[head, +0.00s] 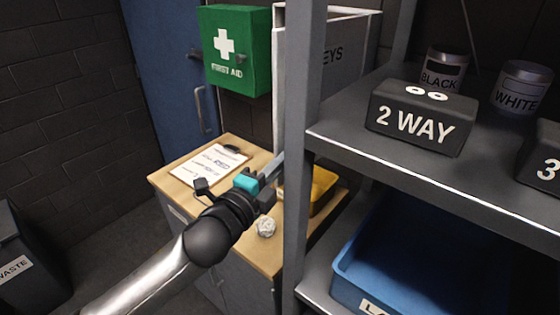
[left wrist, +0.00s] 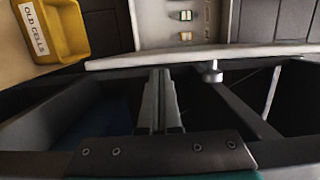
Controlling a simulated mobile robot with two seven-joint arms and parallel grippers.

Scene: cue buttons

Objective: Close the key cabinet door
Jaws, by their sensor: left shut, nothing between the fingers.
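The key cabinet (head: 279,60) hangs on the back wall, partly hidden behind the shelf post. Its grey door (head: 345,60) shows the letters "EYS". In the left wrist view the door (left wrist: 130,61) is a pale bar seen nearly edge-on, with a round knob (left wrist: 211,72) on its near side. It stands open, and hanging tags show in the cabinet interior (left wrist: 155,30) beyond it. My left gripper (head: 278,160) is shut and empty, below the cabinet and beside the post. In the wrist view its fingers (left wrist: 160,80) point at the door, left of the knob; contact is unclear.
A shelf post (head: 302,150) stands just right of my left gripper. The shelf holds a "2 WAY" button box (head: 420,118) and a blue bin (head: 400,260). A yellow tray (head: 322,190), clipboard (head: 212,165) and white ball (head: 265,227) lie on the wooden worktop (head: 180,185) below.

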